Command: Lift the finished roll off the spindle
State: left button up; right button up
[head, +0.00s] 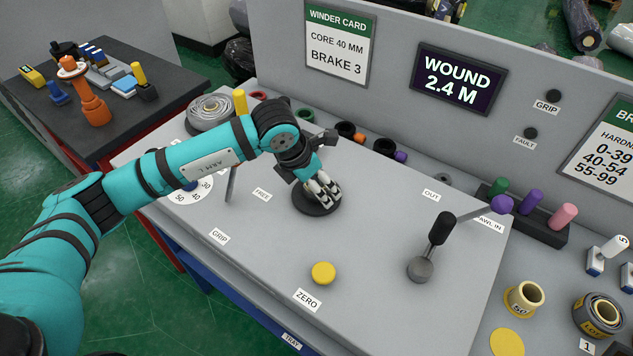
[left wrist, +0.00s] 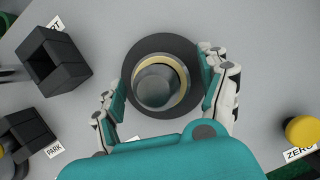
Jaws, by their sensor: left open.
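A cream core ring (left wrist: 181,83) surrounds the grey spindle top (left wrist: 156,86) in the left wrist view. A dark round band or flange (left wrist: 133,60) lies around them; I cannot tell which. In the head view its dark round edge (head: 308,208) shows below my left gripper (head: 322,187), which hides the core and spindle. My left gripper is pointed down over the spindle. In the left wrist view its fingers (left wrist: 160,80) are spread on either side of the core, open, with nothing clearly gripped. Contact with the dark band cannot be told. My right gripper is not in view.
A lever with a purple knob (head: 502,204) and a black handle (head: 442,228) stands right of the spindle. A yellow button (head: 323,272) is in front. The grey panel (head: 375,240) between is clear.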

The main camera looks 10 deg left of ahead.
pick_arm(q)
jog(key=shift+f, duration=0.2)
jog(key=c, duration=1.1)
jog(key=shift+c, duration=0.8)
notch_tip(320, 180, up, 9)
jog(key=shift+f+b, duration=0.1)
jog(key=shift+b, duration=1.05)
jog(key=shift+r, duration=0.65)
jog(key=shift+r, duration=0.25)
